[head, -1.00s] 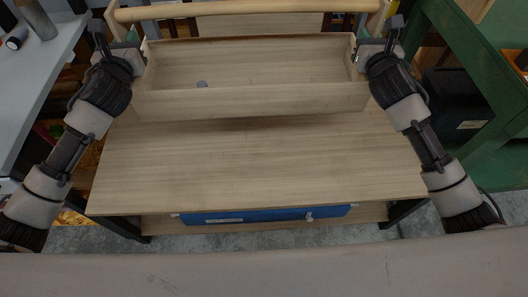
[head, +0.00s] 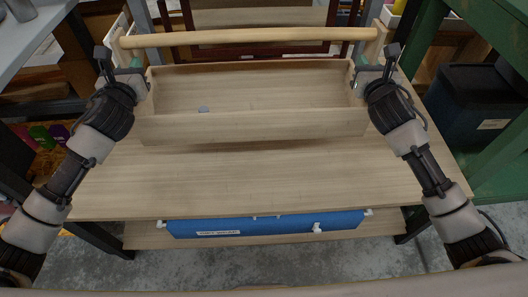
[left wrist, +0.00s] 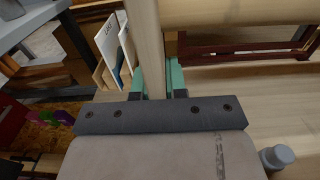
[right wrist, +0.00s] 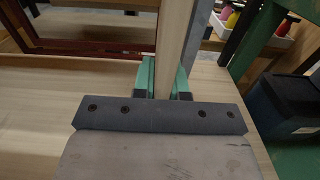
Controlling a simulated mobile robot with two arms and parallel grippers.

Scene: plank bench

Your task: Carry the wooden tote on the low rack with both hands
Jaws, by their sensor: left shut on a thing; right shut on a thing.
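The wooden tote (head: 250,127) is a long open box of pale wood with a round handle bar (head: 250,38) along its back in the head view. My left gripper (head: 138,82) is shut on the tote's left end board, which also shows in the left wrist view (left wrist: 146,40). My right gripper (head: 364,80) is shut on the right end board, seen in the right wrist view (right wrist: 176,40). The tote looks level over the plank bench (head: 260,185); its underside is hidden. A dark red wooden frame (head: 262,50) shows behind; I cannot tell whether it is the low rack.
The bench's front planks are clear. A blue labelled piece (head: 265,223) is at the bench's front, below the top. A dark bin (head: 483,105) and green framework (head: 505,150) stand at the right. A grey tabletop (head: 30,35) is at the far left.

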